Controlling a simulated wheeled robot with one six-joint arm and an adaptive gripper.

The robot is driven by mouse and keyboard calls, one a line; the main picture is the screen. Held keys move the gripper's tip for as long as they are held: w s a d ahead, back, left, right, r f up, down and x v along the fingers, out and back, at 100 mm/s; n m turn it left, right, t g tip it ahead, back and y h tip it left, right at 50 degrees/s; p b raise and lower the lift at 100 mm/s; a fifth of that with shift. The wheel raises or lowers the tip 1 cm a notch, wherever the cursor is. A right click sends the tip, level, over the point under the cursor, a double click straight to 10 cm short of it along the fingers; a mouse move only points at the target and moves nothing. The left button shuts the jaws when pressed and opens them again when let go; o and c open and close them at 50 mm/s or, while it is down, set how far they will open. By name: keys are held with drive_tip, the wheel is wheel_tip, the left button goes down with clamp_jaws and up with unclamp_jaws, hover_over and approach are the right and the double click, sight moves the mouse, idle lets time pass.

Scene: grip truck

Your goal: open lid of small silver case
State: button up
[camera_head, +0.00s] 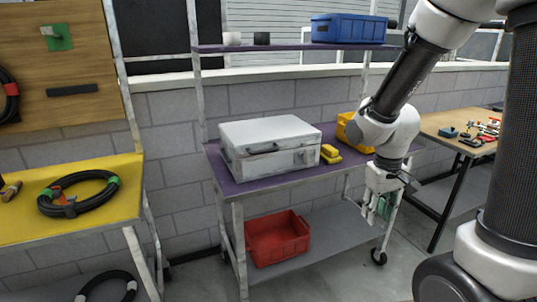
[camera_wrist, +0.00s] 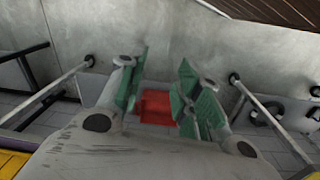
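The small silver case (camera_head: 270,146) sits shut on the purple top of a cart (camera_head: 228,190), with a dark handle (camera_head: 263,149) on its front side. My gripper (camera_head: 377,212) hangs low to the right of the case, in front of the cart's right end, apart from the case. In the wrist view its green finger pads (camera_wrist: 163,95) stand apart with nothing between them. The case does not show clearly in the wrist view.
A yellow object (camera_head: 331,154) lies right beside the case, and a yellow bin (camera_head: 352,130) stands behind it. A red crate (camera_head: 278,238) is on the lower shelf. A blue bin (camera_head: 348,28) sits on the upper shelf above. A yellow table (camera_head: 110,222) with coiled hose stands left.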

drive_tip(key=w+a+f+m+t+y, duration=0.1)
drive_tip(key=w+a+f, duration=0.2)
drive_tip(key=w+f, duration=0.25)
drive_tip(key=w+a+f+t+y, duration=0.1)
drive_tip(key=w+a+f+t, duration=0.2)
drive_tip(key=f, duration=0.4)
drive_tip(key=w+a+f+m+t+y, duration=0.3)
drive_tip(key=w+a+f+y, duration=0.1)
drive_tip(key=w+a, duration=0.5)
drive_tip(key=w+a+r+m+t+y, duration=0.2)
drive_tip(key=a+r+m+t+y, duration=0.15)
drive_tip(key=r, duration=0.65)
drive_tip(key=w+a+r+m+t+y, duration=0.1)
drive_tip(key=a+r+m+t+y, duration=0.25)
drive_tip(key=r, duration=0.55)
drive_tip(key=r+x, duration=0.1)
drive_tip(key=x, duration=0.6)
drive_tip(key=shift+w+d+n+t+y, duration=0.2)
drive_tip(key=shift+w+n+t+y, duration=0.1)
drive_tip(key=shift+w+t+y, duration=0.15)
drive_tip(key=shift+r, duration=0.15)
drive_tip(key=shift+c, duration=0.2)
clamp_jaws()
